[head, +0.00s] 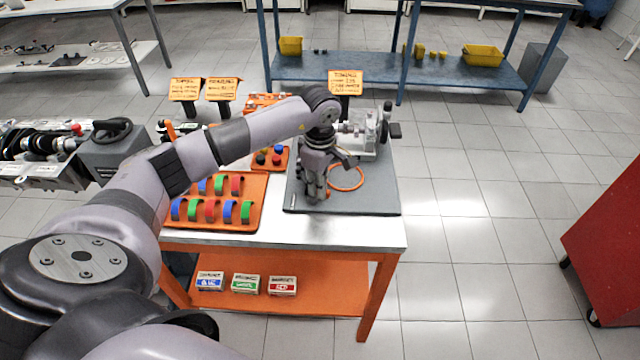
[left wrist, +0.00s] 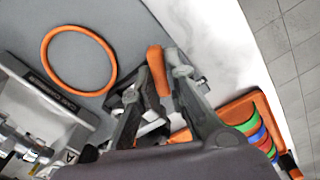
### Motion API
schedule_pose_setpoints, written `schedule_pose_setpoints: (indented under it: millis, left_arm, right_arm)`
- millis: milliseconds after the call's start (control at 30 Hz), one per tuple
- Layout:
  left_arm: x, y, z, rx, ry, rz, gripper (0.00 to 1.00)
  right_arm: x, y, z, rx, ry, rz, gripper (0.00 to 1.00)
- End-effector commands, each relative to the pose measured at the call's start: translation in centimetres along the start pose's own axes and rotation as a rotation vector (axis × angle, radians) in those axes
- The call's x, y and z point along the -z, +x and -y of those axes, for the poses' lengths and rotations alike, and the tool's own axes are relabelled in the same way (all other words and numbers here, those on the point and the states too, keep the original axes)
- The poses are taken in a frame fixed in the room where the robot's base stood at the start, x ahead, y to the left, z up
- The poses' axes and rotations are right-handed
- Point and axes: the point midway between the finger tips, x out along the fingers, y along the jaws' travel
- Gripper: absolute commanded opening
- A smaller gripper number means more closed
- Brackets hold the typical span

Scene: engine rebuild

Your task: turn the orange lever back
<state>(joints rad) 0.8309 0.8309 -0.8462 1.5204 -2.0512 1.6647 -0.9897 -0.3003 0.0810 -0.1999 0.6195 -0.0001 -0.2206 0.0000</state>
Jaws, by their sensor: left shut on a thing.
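My left gripper (head: 316,196) points down low over the grey mat (head: 375,200) on the workbench. In the left wrist view its fingers (left wrist: 158,85) are shut on a rounded orange piece, which looks like the handle of the orange lever (left wrist: 157,70). In the head view the gripper hides this handle, and what it is fixed to cannot be made out. A thin orange ring (head: 346,177) lies flat on the mat beside the gripper; it also shows in the left wrist view (left wrist: 79,59). My right gripper is not in view.
A metal fixture with a wheel (head: 365,135) stands at the mat's back edge. An orange tray (head: 263,190) of coloured half-shells lies to the left. An upright orange stick (head: 171,131) stands farther left, near an engine stand (head: 112,152). The mat's front right is bare.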

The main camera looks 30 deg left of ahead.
Motion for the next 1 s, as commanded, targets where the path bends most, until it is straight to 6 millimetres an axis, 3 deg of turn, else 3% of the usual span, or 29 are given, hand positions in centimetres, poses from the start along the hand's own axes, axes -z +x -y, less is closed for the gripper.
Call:
schedule_pose_setpoints:
  millis: [500,867,900,1000]
  left_arm:
    - [0.2,0.0,-0.8,-0.002,-0.388,0.0,0.0]
    - [0.2,-0.1,-0.8,-0.001,-0.425,0.0,0.0]
    - [0.2,-0.1,-0.8,-0.001,-0.425,0.0,0.14]
    - [0.2,-0.1,-0.8,-0.001,-0.424,0.0,0.21]
  right_arm:
    - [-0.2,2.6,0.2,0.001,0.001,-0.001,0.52]
    - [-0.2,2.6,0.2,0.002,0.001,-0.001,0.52]
    - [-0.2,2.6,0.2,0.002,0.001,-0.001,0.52]
    - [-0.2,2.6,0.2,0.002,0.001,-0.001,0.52]
